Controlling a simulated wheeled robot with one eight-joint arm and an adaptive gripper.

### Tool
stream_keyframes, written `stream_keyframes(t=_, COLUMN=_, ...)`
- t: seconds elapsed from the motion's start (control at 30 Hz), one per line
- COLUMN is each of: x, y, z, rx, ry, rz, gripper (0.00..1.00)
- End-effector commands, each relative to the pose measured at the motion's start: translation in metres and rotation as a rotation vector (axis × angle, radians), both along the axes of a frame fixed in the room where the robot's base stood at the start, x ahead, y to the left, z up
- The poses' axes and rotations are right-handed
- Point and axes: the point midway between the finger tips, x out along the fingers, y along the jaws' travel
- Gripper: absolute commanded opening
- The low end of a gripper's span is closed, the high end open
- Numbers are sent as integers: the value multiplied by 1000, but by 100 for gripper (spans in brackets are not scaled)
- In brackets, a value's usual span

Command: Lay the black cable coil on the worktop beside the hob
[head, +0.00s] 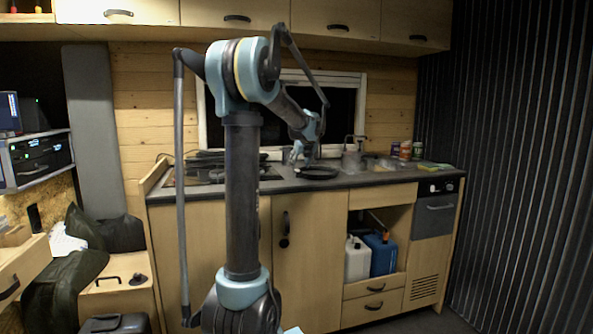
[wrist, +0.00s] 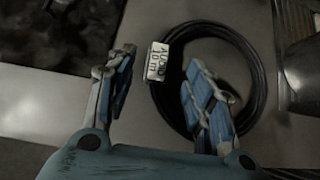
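The black cable coil (head: 318,177) appears to lie flat on the grey worktop (head: 372,180), to the right of the dark hob (head: 205,172). In the wrist view the coil (wrist: 257,78) is a ring with a white tag (wrist: 157,62) reading "AUDIO 10 m". My gripper (head: 299,160) is low over the coil's left side. Its blue fingers are spread apart, one left of the coil and one over its inside, with the tagged left side between them. I cannot tell whether either finger touches the coil. The right finger hides part of the ring.
A grey container (head: 351,160) stands behind the coil, with several jars (head: 405,150) and a yellow-green item (head: 434,167) farther right. A window and wood wall back the worktop. Bare worktop shows along the front edge right of the coil.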

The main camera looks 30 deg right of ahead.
Motion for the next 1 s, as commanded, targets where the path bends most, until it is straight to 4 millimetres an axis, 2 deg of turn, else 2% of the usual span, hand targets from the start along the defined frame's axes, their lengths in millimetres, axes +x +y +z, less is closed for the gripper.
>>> stream_keyframes(t=0.1, x=-15, y=4, z=15, rx=2, ry=-2, rz=-2, gripper=48)
stream_keyframes(t=0.3, x=-32, y=10, z=34, rx=0, ry=-1, rz=-1, gripper=48)
stream_keyframes(t=0.67, x=-39, y=18, z=41, rx=-9, ry=5, rz=17, gripper=48)
stream_keyframes(t=0.77, x=-40, y=43, z=37, rx=-55, ry=34, rz=97, gripper=48)
stream_keyframes(t=0.87, x=-44, y=91, z=27, rx=-150, ry=91, rz=258, gripper=48)
stream_keyframes(t=1.0, x=-62, y=172, z=7, rx=-327, ry=185, rz=563, gripper=48)
